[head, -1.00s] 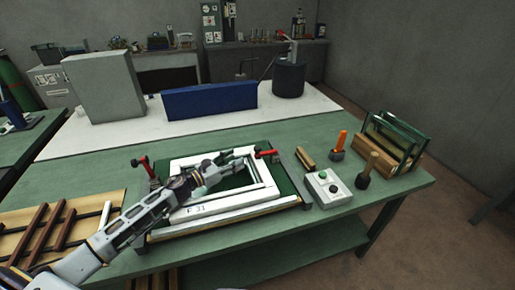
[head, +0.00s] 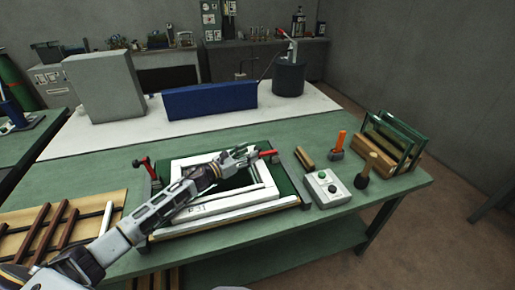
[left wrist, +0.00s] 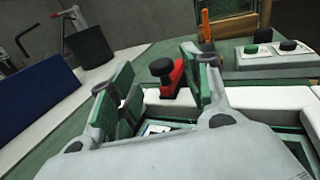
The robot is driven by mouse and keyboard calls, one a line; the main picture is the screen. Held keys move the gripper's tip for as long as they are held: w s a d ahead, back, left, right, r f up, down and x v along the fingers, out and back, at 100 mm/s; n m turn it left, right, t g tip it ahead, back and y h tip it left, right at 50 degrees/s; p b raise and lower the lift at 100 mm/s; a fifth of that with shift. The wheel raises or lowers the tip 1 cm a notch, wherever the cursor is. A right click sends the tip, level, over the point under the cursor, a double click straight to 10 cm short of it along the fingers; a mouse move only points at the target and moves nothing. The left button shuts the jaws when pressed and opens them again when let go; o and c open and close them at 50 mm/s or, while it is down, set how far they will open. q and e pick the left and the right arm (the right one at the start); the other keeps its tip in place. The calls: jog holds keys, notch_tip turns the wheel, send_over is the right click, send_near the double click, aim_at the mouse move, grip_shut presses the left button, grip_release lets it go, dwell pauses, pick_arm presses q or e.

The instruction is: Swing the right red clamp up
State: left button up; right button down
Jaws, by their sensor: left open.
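The right red clamp (head: 268,154) sits at the back right corner of the white frame (head: 270,196). Its red handle lies low, pointing right. In the left wrist view the red clamp (left wrist: 178,76) with a black knob shows between my open fingers, closer to the right finger; whether they touch is unclear. My left gripper (head: 248,156) reaches across the frame from the left, open, just left of the clamp. The left red clamp (head: 142,162) stands at the back left corner of the frame. My right gripper is not in view.
A wooden rack (head: 50,225) lies left.

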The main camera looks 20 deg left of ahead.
aim_at(257, 147)
pick_arm(q)
jog(key=shift+p+x, duration=0.45)
jog(key=shift+x, duration=2.25)
grip_shut()
